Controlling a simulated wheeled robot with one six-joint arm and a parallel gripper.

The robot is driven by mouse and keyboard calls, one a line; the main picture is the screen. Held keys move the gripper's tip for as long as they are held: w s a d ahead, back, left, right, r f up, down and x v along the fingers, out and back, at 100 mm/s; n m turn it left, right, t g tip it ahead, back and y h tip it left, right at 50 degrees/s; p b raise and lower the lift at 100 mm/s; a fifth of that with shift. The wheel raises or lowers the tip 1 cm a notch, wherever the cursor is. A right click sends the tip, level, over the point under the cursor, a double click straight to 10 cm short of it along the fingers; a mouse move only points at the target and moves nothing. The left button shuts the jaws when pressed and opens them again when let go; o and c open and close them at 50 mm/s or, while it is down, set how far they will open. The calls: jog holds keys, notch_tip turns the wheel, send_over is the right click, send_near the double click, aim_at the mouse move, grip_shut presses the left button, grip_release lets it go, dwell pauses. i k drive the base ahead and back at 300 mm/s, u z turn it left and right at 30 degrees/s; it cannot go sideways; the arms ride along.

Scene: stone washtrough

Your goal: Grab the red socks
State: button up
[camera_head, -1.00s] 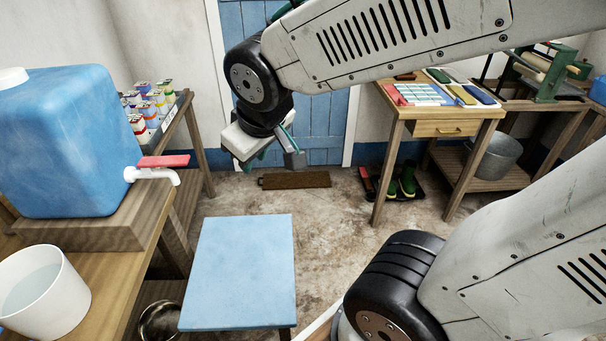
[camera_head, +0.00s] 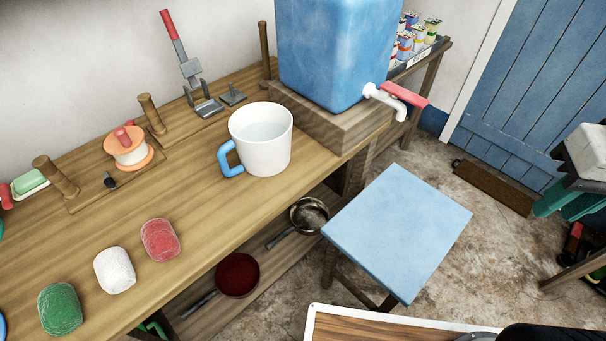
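The red socks (camera_head: 159,240) appear as a rounded red bundle on the wooden bench (camera_head: 205,205), near its front edge. A white bundle (camera_head: 115,270) and a green bundle (camera_head: 60,308) lie in a row to their left.
A white mug (camera_head: 262,140) with a blue handle stands right of the bundles, near the blue water tank (camera_head: 335,50) and its red-handled tap (camera_head: 397,98). A blue-topped stool (camera_head: 400,232) stands in front. Pans, including a dark red one (camera_head: 238,273), sit on the lower shelf.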

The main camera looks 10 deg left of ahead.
aim_at(160, 241)
jog(key=z, duration=0.45)
jog(key=k, duration=1.4)
jog(key=u, duration=0.55)
jog(key=i, duration=0.5)
jog(key=u, duration=0.05)
